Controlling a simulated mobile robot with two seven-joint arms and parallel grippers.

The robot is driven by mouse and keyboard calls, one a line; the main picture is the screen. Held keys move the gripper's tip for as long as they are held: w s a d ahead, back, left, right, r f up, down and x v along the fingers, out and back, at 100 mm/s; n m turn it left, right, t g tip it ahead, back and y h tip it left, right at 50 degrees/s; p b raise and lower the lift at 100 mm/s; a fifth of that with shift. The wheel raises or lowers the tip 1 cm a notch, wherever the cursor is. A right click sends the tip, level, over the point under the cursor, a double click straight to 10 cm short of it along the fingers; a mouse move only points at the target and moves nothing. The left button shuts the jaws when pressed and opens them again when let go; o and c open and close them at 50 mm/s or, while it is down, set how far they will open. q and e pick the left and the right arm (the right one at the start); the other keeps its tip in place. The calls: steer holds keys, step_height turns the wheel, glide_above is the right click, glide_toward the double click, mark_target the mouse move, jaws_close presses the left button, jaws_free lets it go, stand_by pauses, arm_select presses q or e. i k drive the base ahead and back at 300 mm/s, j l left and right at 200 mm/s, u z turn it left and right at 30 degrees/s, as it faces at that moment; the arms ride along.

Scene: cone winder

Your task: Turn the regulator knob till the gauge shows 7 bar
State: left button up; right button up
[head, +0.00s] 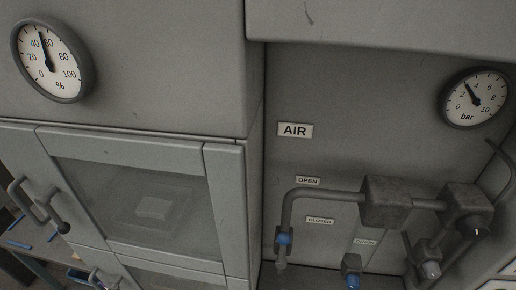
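The bar gauge (486,108) is at the upper right, with a white face marked 0 to 10. Its needle points up and left, between 2 and 4, near 3. Below it, a pipe runs through two grey blocks. A dark round part with a small white mark (475,230) sits on the right block (466,203); it looks like the regulator knob, but I cannot be sure. Neither of my grippers shows in the head view, so nothing is seen touching the knob.
A percent gauge (52,59) is at the upper left, above a windowed door (140,205). A blue-marked valve (284,239) hangs near OPEN and CLOSED labels. More blue-tipped fittings (351,272) sit at the bottom. The panel around the AIR sign (295,130) is clear.

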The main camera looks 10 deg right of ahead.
mark_target(472, 228)
steer(key=z, duration=1.55)
